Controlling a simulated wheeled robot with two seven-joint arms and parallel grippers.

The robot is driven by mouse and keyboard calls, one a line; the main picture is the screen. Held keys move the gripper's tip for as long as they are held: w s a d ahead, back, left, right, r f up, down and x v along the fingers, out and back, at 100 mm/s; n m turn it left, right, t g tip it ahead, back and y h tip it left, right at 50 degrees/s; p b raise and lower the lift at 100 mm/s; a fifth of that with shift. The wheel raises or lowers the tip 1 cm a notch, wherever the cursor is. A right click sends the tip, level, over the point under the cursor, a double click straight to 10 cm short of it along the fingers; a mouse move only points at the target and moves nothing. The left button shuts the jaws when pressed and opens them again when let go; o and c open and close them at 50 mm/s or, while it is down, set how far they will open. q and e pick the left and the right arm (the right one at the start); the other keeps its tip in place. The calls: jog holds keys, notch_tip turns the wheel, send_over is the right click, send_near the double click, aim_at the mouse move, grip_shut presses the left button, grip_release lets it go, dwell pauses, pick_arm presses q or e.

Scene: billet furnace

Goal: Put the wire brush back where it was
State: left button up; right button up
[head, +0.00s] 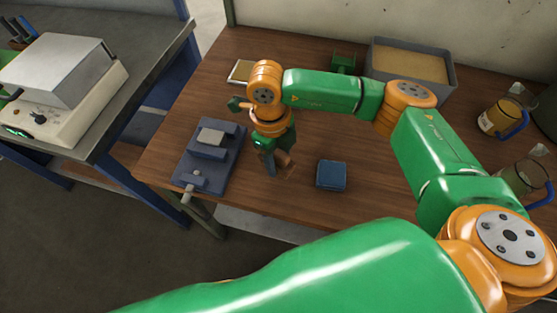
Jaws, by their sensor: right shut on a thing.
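My right gripper (271,160) points down just above the wooden table (290,215), between the blue-grey vise and the small dark blue block. It is shut on a small brown thing (285,160), which looks like the wire brush's wooden handle. The gripper and wrist hide much of it, and I see no bristles. I cannot tell whether it touches the table. My left gripper is not in view.
The vise (222,147) stands left of the gripper, the blue block (331,175) right. A sand-filled grey bin (448,92), a small tray (240,72) and a green block (343,60) are behind. Jugs (497,117) stand right. A furnace (60,72) sits on the left bench.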

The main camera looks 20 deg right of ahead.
aim_at(277, 167)
notch_tip(277, 167, down, 3)
jog(key=shift+a+r, duration=0.1)
jog(key=shift+r, duration=0.05)
jog(key=shift+f, duration=0.3)
jog(key=o, duration=1.2)
jog(key=shift+r, duration=0.1)
